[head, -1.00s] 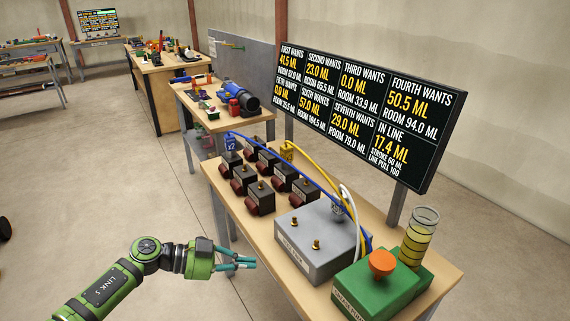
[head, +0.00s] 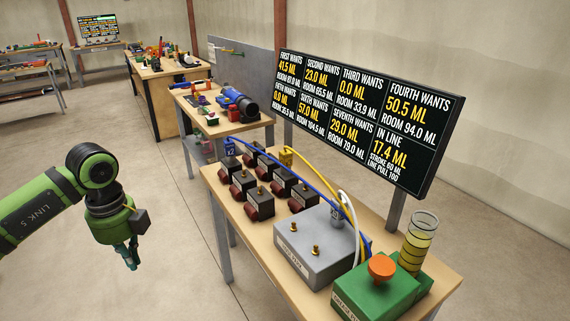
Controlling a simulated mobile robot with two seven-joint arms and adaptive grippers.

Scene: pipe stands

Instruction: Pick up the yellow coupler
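The yellow coupler (head: 286,156) is a small yellow block with a yellow hose. It sits at the far side of the near bench, behind the row of dark boxes, and its lower part is partly hidden by them. My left gripper (head: 131,261) hangs fingers down over the floor, left of the bench and well apart from the coupler. Its teal fingers hold nothing that I can see; their gap is too unclear to judge. My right gripper is not in view.
The near bench (head: 228,191) carries several dark boxes with red parts, a grey box (head: 314,246), a green pump box (head: 377,299) with an orange knob, and a clear cylinder (head: 417,240). Blue, yellow and white hoses arch over it. A display board (head: 365,120) stands behind. Floor left is clear.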

